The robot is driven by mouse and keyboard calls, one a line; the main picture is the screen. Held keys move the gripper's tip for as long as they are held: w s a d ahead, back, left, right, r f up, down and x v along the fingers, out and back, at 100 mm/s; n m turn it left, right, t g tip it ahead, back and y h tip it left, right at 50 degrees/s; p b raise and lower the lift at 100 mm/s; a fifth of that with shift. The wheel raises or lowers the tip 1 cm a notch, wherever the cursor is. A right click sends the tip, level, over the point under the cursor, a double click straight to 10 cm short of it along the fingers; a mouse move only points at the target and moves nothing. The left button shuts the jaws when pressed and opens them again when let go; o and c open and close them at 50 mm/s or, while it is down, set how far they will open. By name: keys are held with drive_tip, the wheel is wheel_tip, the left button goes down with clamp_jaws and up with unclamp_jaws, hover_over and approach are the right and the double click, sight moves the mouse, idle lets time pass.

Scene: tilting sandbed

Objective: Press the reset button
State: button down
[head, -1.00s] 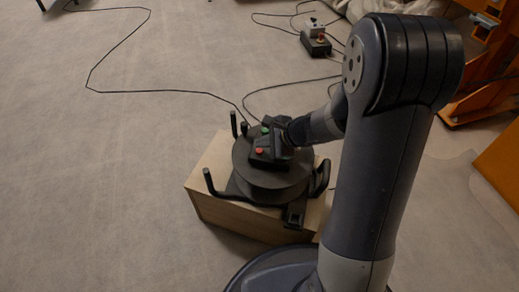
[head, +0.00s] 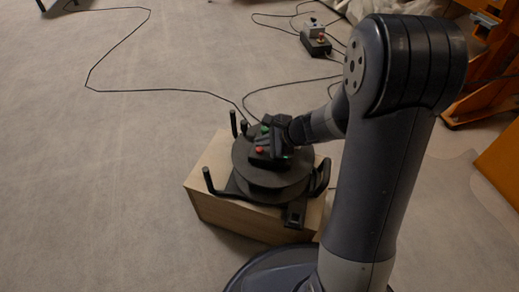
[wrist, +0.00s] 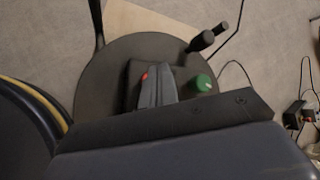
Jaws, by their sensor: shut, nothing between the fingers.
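A dark control box (head: 258,159) sits on a round black disc on a wooden block. It carries a red button (head: 260,149) and a green button (head: 265,130); no label is readable, so I cannot tell which is the reset button. My gripper (head: 272,148) is shut and empty, low over the box. In the wrist view my gripper's grey fingers (wrist: 152,86) hide part of the box, with the red button (wrist: 145,76) just to their left and the green button (wrist: 203,83) to their right. Whether the fingertips touch anything cannot be told.
Dark upright handles (head: 208,181) stand around the disc (head: 242,168) on the wooden block (head: 225,212). A second box with a red button (head: 321,37) lies on the floor behind, with cables. Orange frames stand at the right.

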drive_tip(key=shift+s+f+b, duration=0.2)
drive_tip(key=shift+f+b, duration=0.3)
drive_tip(key=shift+f, duration=0.15)
drive_tip(key=shift+s+f+b, duration=0.15)
drive_tip(key=shift+f+b, duration=0.3)
drive_tip(key=shift+f, duration=0.15)
idle(0.9)
drive_tip(key=shift+r, duration=0.15)
drive_tip(key=shift+r+p, duration=0.2)
drive_tip(key=shift+p, duration=0.1)
drive_tip(key=shift+r, duration=0.15)
wheel_tip(320, 180, up, 5)
drive_tip(key=p, duration=0.4)
drive_tip(key=shift+w+r, duration=0.15)
idle(0.6)
